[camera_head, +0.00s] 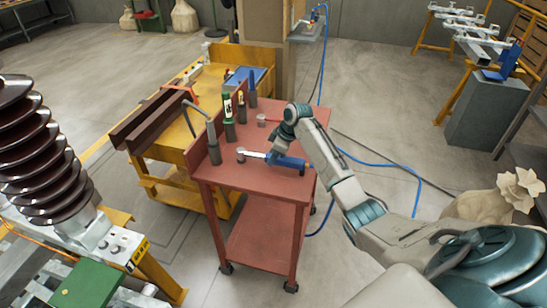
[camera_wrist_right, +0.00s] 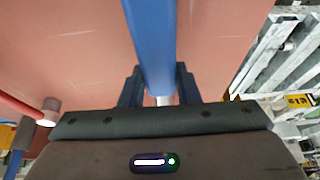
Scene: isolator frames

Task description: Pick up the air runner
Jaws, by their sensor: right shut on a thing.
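The air runner, a tool with a blue handle (camera_head: 291,162), a pale shaft and a grey round end (camera_head: 241,154), is at the red cart's top near its front right. My right gripper (camera_head: 277,152) comes down on it from above. In the right wrist view the blue handle (camera_wrist_right: 150,40) runs between the two dark fingers of my right gripper (camera_wrist_right: 158,88), which is shut on it. I cannot tell whether the tool still touches the cart top. My left gripper is not in view.
The red cart (camera_head: 228,180) also bears a red-handled tool (camera_head: 272,121) behind the air runner and several upright tools along its left edge, one with a green top (camera_head: 228,108). A yellow workbench (camera_head: 205,85) stands behind left. A blue hose (camera_head: 375,165) lies on the floor at right.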

